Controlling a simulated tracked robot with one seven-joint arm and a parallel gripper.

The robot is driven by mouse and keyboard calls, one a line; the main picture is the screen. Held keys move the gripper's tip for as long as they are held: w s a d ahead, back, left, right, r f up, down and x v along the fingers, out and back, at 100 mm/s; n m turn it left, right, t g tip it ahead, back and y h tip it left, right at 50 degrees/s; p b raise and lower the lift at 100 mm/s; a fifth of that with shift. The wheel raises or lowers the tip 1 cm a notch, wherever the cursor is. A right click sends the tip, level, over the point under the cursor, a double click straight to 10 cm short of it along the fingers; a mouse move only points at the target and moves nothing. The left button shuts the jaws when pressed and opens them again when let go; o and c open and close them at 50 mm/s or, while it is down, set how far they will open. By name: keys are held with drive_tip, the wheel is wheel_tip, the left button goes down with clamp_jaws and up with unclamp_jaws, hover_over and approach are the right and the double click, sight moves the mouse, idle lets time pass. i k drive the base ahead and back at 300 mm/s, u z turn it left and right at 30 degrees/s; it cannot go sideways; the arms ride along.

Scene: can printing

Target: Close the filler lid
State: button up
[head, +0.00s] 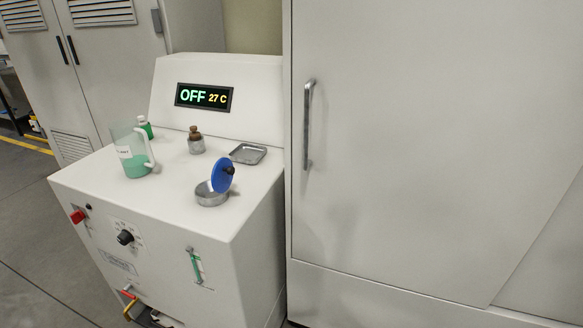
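The filler lid (221,175) is a blue disc with a dark knob on its right face. It stands tilted up, open, at the back of the round metal filler neck (211,196). The neck is set in the white top of the machine (172,200), near its right front corner. The inside of the neck shows only in part. My gripper is not in view.
A jug with green liquid (136,160), a green-labelled bottle (145,126), a brown-capped bottle (196,143) and a metal tray (248,153) stand on the machine top. A tall cabinet with a handle (308,125) stands close on the right. A display (204,97) reads OFF 27 C.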

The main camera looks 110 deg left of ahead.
sight(223, 170)
drive_tip(key=u, duration=1)
drive_tip(key=i, duration=0.2)
drive_tip(key=u, duration=3.4)
drive_tip(key=i, duration=1.05)
drive_tip(key=z, duration=0.6)
